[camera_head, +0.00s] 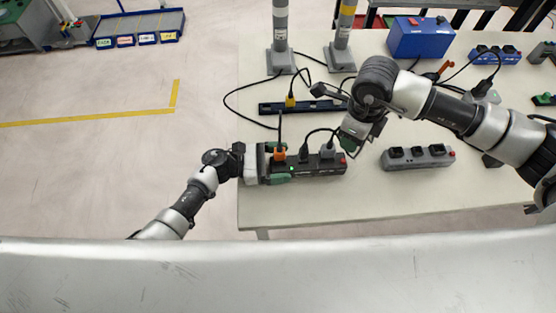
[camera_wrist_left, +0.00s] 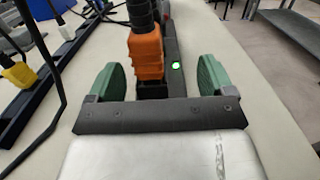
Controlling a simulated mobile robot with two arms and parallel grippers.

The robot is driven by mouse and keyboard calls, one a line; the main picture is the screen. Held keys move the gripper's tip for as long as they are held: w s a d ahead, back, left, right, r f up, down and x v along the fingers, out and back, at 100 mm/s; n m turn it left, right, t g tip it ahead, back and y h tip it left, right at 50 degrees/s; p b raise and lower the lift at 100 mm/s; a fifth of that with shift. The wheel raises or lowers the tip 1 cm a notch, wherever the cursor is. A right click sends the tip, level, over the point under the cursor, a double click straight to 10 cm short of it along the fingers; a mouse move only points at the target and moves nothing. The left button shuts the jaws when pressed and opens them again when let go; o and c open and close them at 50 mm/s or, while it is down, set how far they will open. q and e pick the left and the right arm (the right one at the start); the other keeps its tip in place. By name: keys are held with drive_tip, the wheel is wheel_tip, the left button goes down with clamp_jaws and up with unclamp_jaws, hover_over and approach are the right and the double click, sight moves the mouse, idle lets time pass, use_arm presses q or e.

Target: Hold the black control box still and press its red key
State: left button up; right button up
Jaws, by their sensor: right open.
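The black control box (camera_head: 318,168) lies near the table's front edge, with plugs in it. Its red key (camera_head: 343,158) is at its right end. In the left wrist view, the box (camera_wrist_left: 176,88) shows a lit green light and an orange plug (camera_wrist_left: 147,55). My left gripper (camera_head: 278,164) is around the box's left end. Its green fingers (camera_wrist_left: 160,78) stand on either side, with a narrow gap visible to the box. My right gripper (camera_head: 348,146) is open just above and beside the red-key end; whether it touches is hidden.
A grey power strip (camera_head: 418,158) lies to the right, and a dark blue strip (camera_head: 300,107) with a yellow plug lies behind. Loose black cables cross the table between them. Two striped posts (camera_head: 281,35) and a blue box (camera_head: 420,38) stand at the back. Front table (camera_head: 370,205) is clear.

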use_arm(q)
drive_tip(key=c, duration=1)
drive_tip(key=shift+c, duration=0.3)
use_arm(e)
drive_tip(key=shift+c, duration=0.4)
clamp_jaws()
